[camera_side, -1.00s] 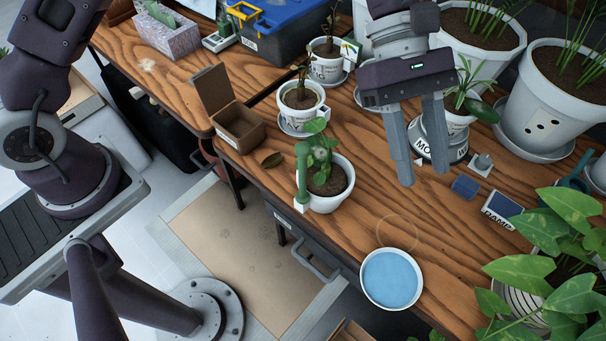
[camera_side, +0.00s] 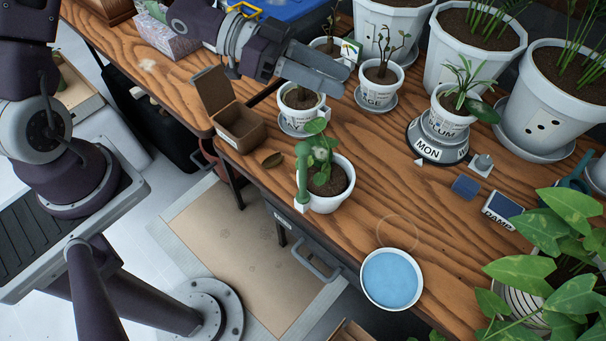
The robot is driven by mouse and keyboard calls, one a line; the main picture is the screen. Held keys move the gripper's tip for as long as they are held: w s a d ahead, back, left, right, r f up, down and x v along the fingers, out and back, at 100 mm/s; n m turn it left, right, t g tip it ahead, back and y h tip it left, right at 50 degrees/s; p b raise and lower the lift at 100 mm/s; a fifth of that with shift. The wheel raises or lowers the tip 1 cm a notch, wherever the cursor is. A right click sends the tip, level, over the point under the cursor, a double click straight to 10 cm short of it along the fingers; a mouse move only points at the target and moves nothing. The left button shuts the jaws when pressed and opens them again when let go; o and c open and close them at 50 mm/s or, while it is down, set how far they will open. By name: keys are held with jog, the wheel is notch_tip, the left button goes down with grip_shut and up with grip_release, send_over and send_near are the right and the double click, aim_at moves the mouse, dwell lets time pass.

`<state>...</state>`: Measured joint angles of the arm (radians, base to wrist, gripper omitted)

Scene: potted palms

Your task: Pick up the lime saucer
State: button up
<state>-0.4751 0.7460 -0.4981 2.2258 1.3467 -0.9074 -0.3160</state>
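I see no lime-coloured saucer in the side view. A round dish with a blue inside and a white rim (camera_side: 391,279) sits at the table's front edge, at the lower middle. My gripper (camera_side: 340,82) is at the upper middle, above the small pots and far from the blue dish. Its fingers point right and overlap in this view, so the gap between them is hidden. I see nothing held. Grey saucers lie under the small potted plants, one of them under the pot marked AGE (camera_side: 377,90).
A pot with a green-leaved plant (camera_side: 327,185) stands left of the blue dish. An open cardboard box (camera_side: 238,128) is further left. Large white pots (camera_side: 560,105) line the back right. A leafy plant (camera_side: 550,255) fills the lower right. Bare wood lies in the middle.

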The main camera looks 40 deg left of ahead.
jog(key=s+a+r+m+g+h, duration=0.1)
jog(key=s+r+m+g+h, duration=0.35)
jog(key=s, duration=0.65)
jog(key=t, duration=0.1)
send_near(306, 172)
jog(key=d, duration=0.5)
jog(key=shift+m, duration=0.45)
jog(key=d, duration=0.2)
jog(key=w+d, duration=0.1)
jog(key=d, duration=0.3)
jog(key=shift+w+d+f, duration=0.1)
jog(key=shift+w+d, duration=0.25)
jog(key=shift+d, duration=0.2)
grip_shut()
